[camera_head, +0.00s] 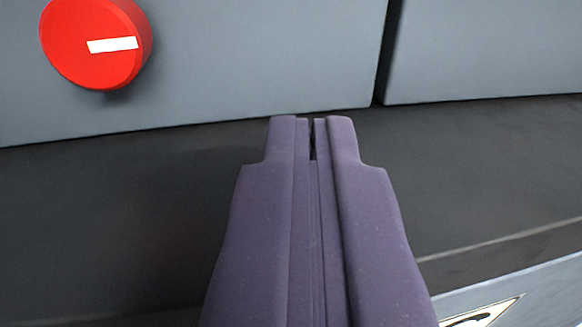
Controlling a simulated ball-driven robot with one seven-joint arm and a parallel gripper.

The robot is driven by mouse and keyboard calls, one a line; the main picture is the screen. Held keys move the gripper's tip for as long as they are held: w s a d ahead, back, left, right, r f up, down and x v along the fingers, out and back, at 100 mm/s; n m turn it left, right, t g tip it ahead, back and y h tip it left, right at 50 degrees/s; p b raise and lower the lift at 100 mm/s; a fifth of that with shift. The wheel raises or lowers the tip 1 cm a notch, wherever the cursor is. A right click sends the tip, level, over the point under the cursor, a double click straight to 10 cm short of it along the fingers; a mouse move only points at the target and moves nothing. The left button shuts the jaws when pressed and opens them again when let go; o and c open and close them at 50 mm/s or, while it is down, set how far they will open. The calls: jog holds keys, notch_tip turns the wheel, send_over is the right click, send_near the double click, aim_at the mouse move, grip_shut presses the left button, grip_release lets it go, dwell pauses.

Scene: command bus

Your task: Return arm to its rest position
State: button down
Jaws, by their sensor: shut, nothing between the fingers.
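My gripper (311,135) is purple and reaches up from the bottom middle of the head camera view. Its two fingers are together with only a thin dark slit between them, and they hold nothing. The fingertips end near the lower edge of a grey panel (250,60), in front of a dark band. I cannot tell how far they are from the surface. The rest of my arm is out of view.
A red round knob (92,42) with a white bar mark sticks out of the grey panel at upper left. A dark seam divides it from another grey panel (490,50). Below the dark band (120,220), a lighter surface with a partly visible warning sign (482,314) shows at lower right.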

jog(key=s+d+b, duration=0.1)
jog(key=s, duration=0.6)
jog(key=shift+d, duration=0.4)
jog(key=s+a+f+g+b, duration=0.1)
jog(key=s+a+f+b, duration=0.1)
jog(key=s+a+b, duration=0.7)
jog(key=s+a+f+g+b, duration=0.1)
jog(key=s+a+f+b, duration=0.2)
jog(key=s+a+b, duration=0.7)
jog(key=a+b, duration=0.3)
jog(key=b, duration=1.2)
jog(key=shift+a+f+g, duration=0.15)
jog(key=shift+f+g, duration=0.15)
jog(key=shift+w, duration=0.1)
